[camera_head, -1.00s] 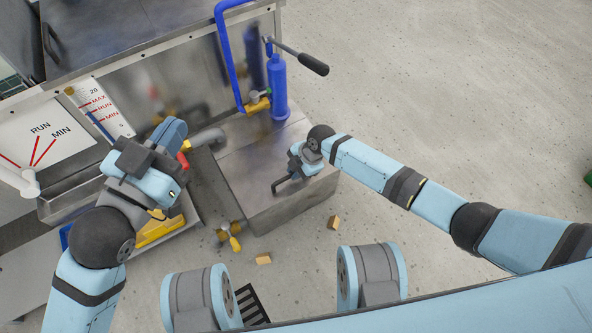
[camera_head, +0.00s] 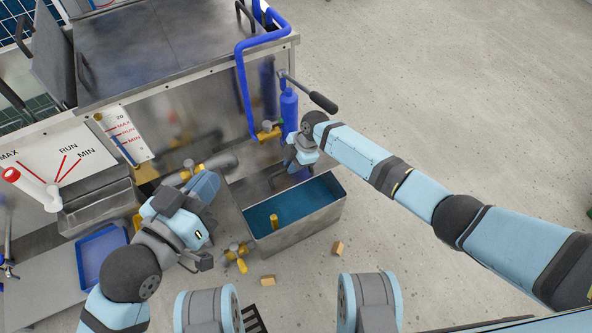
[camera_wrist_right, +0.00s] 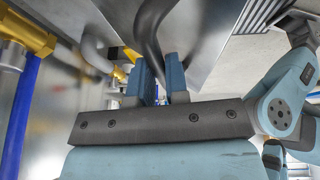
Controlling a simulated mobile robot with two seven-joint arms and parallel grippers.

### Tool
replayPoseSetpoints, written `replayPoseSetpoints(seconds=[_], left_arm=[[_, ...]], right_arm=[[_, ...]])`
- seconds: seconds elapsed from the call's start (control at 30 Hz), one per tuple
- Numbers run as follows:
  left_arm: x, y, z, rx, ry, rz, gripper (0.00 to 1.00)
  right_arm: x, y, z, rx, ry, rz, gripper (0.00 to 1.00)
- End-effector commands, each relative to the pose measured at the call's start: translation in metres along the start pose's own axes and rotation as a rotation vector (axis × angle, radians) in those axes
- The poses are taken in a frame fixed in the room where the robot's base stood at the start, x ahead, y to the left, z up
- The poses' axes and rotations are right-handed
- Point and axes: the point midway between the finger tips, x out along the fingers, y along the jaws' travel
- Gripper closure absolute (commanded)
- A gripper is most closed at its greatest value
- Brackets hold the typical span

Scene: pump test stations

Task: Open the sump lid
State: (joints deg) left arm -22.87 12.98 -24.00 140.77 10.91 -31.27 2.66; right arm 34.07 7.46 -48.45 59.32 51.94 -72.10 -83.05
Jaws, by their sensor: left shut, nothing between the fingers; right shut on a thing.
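The sump (camera_head: 340,205) is a grey metal box on the floor beside the bench, with its top open and a blue-green interior showing. A yellow part (camera_head: 274,220) stands inside. The sump lid (camera_head: 245,188) is swung up at the sump's rear edge, steeply tilted toward the bench, partly hidden by my right arm. My right gripper (camera_head: 290,168) is shut on the lid's dark bar handle (camera_head: 277,180). In the right wrist view the fingers (camera_wrist_right: 160,80) close around the handle (camera_wrist_right: 148,35). My left gripper (camera_head: 207,182) is shut and empty, left of the sump near a grey pipe.
A blue pump cylinder (camera_head: 289,108) with a black-gripped lever (camera_head: 322,102) stands behind the lid. A yellow valve (camera_head: 235,254) and small tan blocks (camera_head: 337,248) lie on the floor by the sump. A blue tray (camera_head: 100,256) is at left. The floor at right is clear.

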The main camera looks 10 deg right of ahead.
Motion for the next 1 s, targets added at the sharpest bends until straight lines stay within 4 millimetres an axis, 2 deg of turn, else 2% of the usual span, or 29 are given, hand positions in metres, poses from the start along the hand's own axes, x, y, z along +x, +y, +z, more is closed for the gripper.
replayPoseSetpoints(seconds=[0.5, 0.53, 0.6, 0.63, 1.0], left_arm=[[-0.0012, 0.0009, -0.0022, -0.001, 0.006, 0.002, 1.00], [-0.0013, 0.0010, -0.0023, -0.001, 0.006, 0.003, 1.00], [-0.0016, 0.0014, -0.0026, -0.001, 0.006, 0.003, 1.00], [-0.0015, 0.0015, -0.0026, -0.001, 0.006, 0.003, 1.00], [-0.0019, 0.0020, -0.0035, -0.003, 0.002, 0.003, 1.00]], right_arm=[[0.0014, 0.0032, 0.0011, -0.002, -0.004, 0.002, 1.00], [0.0015, 0.0031, 0.0011, -0.002, -0.004, 0.001, 0.81], [0.0015, 0.0029, 0.0010, -0.001, -0.003, 0.001, 0.65], [0.0013, 0.0029, 0.0010, -0.001, -0.003, 0.000, 0.60], [-0.0020, 0.0028, -0.0009, 0.000, -0.002, -0.001, 0.60]])
